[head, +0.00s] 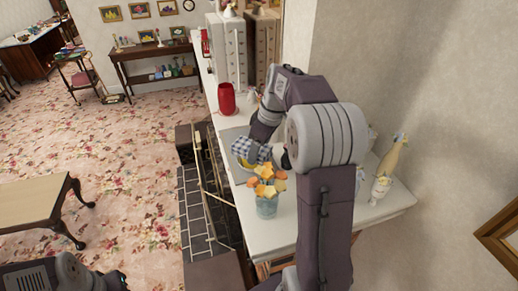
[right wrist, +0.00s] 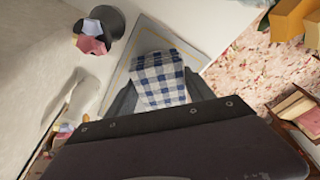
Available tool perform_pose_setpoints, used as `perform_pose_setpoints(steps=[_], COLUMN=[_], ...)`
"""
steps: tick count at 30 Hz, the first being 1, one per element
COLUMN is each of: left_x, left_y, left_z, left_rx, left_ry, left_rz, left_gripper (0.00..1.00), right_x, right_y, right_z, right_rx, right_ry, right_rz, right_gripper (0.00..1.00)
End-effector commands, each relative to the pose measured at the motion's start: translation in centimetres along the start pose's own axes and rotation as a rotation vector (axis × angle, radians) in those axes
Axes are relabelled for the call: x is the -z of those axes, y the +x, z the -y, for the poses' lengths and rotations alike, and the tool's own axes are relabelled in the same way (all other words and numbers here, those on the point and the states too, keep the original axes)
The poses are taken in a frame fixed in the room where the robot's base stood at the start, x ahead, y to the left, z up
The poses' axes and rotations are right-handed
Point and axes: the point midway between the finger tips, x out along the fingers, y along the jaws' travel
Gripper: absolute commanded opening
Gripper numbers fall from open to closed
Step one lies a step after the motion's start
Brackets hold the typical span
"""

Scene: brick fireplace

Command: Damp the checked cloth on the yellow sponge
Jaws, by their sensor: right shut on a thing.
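The blue-and-white checked cloth (head: 246,149) is bunched in my right gripper, over the white mantel shelf (head: 284,230). In the right wrist view the cloth (right wrist: 160,75) sits between the two dark fingers of my right gripper (right wrist: 163,93), which is shut on it. A bit of yellow (head: 247,163) shows just below the cloth in the head view; it may be the sponge, mostly hidden. I cannot tell whether the cloth touches it. My left arm shows at the lower left of the head view, but its gripper fingers do not.
A glass of orange and yellow flowers (head: 267,203) stands close in front of the cloth. A red container (head: 227,98) stands behind. Bird-like figurines (head: 390,160) stand at the right end. A grey flat panel (right wrist: 147,36) lies under the cloth.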

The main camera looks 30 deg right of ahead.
Motion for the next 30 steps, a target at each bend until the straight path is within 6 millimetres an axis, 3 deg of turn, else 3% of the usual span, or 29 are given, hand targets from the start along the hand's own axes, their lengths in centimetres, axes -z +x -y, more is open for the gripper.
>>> perform_pose_setpoints(steps=[30], left_x=[-0.07], left_y=[0.69], left_z=[0.01], left_rx=[0.0], left_ry=[0.0], left_rz=[0.0], left_gripper=[0.36], right_x=[-0.23], right_y=[0.9], right_z=[0.0], right_rx=[0.0], right_ry=[0.0], right_rz=[0.0], right_gripper=[0.29])
